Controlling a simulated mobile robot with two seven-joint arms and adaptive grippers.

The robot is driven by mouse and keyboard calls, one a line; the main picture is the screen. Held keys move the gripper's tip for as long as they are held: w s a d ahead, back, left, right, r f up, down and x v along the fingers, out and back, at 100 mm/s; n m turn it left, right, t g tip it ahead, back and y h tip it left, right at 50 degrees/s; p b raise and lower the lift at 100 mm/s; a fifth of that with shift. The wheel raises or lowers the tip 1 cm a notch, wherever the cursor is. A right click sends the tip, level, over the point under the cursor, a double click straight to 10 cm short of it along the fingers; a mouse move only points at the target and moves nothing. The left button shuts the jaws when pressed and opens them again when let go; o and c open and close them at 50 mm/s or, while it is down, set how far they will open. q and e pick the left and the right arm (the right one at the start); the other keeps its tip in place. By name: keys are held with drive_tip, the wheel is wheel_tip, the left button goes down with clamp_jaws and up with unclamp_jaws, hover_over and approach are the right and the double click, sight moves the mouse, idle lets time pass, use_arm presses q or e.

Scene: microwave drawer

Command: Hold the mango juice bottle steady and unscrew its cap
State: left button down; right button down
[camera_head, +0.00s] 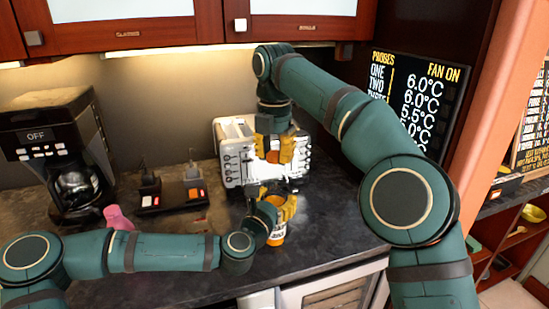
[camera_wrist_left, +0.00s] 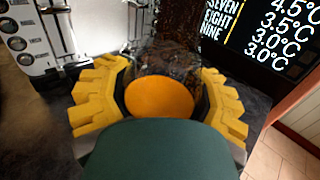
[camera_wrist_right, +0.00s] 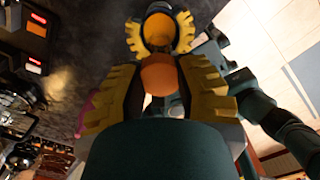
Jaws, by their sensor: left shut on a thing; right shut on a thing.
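The mango juice bottle (camera_head: 277,236) stands upright near the counter's front edge, orange with a pale label. My left gripper (camera_head: 280,204) is shut around its upper part from the left. In the left wrist view an orange round part of the bottle (camera_wrist_left: 160,97) lies between the yellow fingers. My right gripper (camera_head: 273,152) points down above the bottle and is shut on the orange cap (camera_head: 273,157). The cap (camera_wrist_right: 160,76) also shows between its fingers in the right wrist view, with the bottle (camera_wrist_right: 158,29) beyond. A gap separates cap and bottle.
A white toaster-like appliance (camera_head: 232,150) stands close behind the grippers. A coffee maker (camera_head: 58,145), a dark tray with switches (camera_head: 170,192) and a pink object (camera_head: 117,217) are to the left. Counter right of the bottle (camera_head: 335,215) is clear.

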use_arm(q)
unclamp_jaws()
drive_tip(key=shift+s, duration=0.1)
